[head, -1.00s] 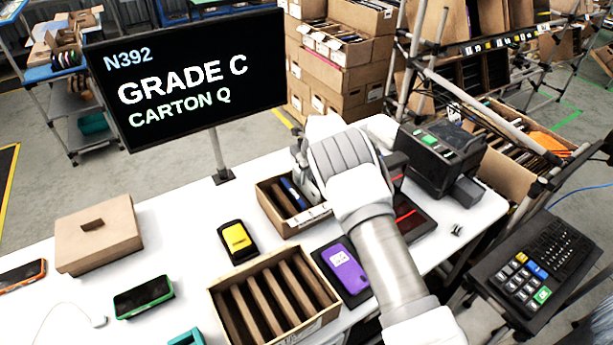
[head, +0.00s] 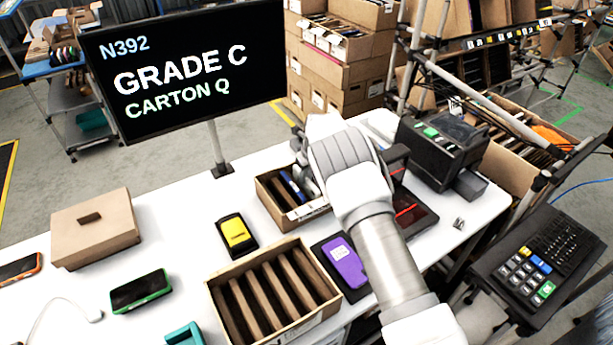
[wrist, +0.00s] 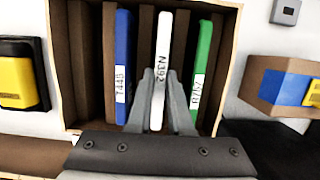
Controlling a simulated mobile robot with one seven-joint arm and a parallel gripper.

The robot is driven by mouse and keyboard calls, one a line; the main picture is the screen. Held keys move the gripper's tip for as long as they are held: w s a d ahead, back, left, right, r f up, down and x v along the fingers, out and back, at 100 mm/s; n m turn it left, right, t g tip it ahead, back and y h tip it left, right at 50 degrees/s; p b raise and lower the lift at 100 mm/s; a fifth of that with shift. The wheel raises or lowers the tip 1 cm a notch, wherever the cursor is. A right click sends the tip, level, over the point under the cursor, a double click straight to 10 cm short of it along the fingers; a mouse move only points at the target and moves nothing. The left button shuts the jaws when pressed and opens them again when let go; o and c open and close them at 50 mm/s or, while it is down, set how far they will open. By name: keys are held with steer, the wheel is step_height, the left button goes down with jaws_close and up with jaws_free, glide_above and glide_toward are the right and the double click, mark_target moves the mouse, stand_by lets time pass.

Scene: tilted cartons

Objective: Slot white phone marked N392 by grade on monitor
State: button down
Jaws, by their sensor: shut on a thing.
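The monitor (head: 185,75) reads N392, GRADE C, CARTON Q. In the wrist view, my gripper (wrist: 162,80) is shut on the white phone (wrist: 164,35), whose label reads N392. The phone stands on edge at a slot of the small carton (wrist: 60,20), between a blue phone (wrist: 123,50) and a green phone (wrist: 202,60). I cannot tell whether it rests on the carton floor. In the head view, the small carton (head: 270,206) shows with the blue phone (head: 292,187) in it; my arm hides the white phone and the fingertips.
A larger carton (head: 215,297) with empty-looking slots stands in front. A yellow-and-black device (head: 236,234), purple phone (head: 344,262), green-edged phone (head: 140,292) and closed brown box (head: 95,230) lie on the white table (head: 185,215). A black printer-like machine (head: 440,150) stands right.

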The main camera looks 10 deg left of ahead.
steer(key=shift+f+b, duration=0.25)
steer(key=shift+b, duration=0.1)
stand_by(0.6)
steer(key=c, duration=0.8)
jaws_free()
steer(key=shift+o, duration=0.2)
steer(key=shift+r, duration=0.1)
steer(key=b+v, duration=0.1)
steer(key=v, duration=1.6)
steer(key=shift+r+b, duration=0.15)
steer(key=shift+b, duration=0.2)
steer(key=shift+r, duration=0.1)
step_height(320, 180, up, 7)
steer(key=p, duration=0.6)
steer(key=shift+p, duration=0.4)
